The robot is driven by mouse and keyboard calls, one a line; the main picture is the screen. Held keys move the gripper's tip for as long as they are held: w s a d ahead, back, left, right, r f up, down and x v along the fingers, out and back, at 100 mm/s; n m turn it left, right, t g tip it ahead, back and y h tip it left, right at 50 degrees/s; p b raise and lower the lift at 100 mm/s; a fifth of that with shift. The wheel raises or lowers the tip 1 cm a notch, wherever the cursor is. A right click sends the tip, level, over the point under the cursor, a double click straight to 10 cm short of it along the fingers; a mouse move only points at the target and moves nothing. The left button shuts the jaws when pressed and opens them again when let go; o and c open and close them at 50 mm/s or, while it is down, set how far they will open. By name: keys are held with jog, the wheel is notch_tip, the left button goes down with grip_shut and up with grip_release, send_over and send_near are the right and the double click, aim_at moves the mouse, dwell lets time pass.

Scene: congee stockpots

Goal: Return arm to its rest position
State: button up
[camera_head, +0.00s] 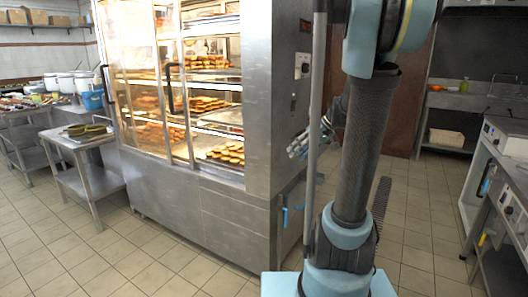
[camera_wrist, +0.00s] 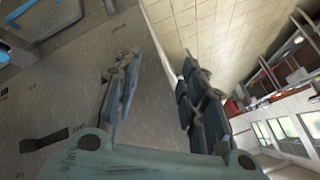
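My gripper (camera_head: 298,146) shows in the head view to the left of my arm, partly hidden behind it, in front of the steel cabinet's right side. In the wrist view, my gripper (camera_wrist: 158,72) has its two jointed fingers apart with nothing between them, so it is open and empty. The wrist view is strongly tilted. A grey brushed surface lies behind the fingers there, and whether they touch it cannot be told.
A steel display cabinet (camera_head: 258,95) with shelves of baked food stands close left of my arm. A steel side table (camera_head: 82,140) and white stockpots (camera_head: 66,83) are at far left. A steel counter (camera_head: 508,160) is at right. Tiled floor (camera_head: 418,215) is free between arm and counter.

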jog(key=s+d+f+m+h, duration=0.1)
jog(key=s+f, duration=0.3)
jog(key=s, duration=0.4)
jog(key=s+d+f+m+h, duration=0.2)
jog(key=s+f+h, duration=0.2)
jog(key=s, duration=0.4)
jog(key=s+d+f+m+g+h, duration=0.1)
jog(key=s+f, duration=0.3)
jog(key=s, duration=0.4)
jog(key=shift+s+d+f+m+h, duration=0.3)
jog(key=shift+s+d+h, duration=0.05)
jog(key=shift+d+h, duration=0.35)
jog(key=shift+w+f, duration=0.2)
jog(key=shift+w, duration=0.25)
dwell(2.0)
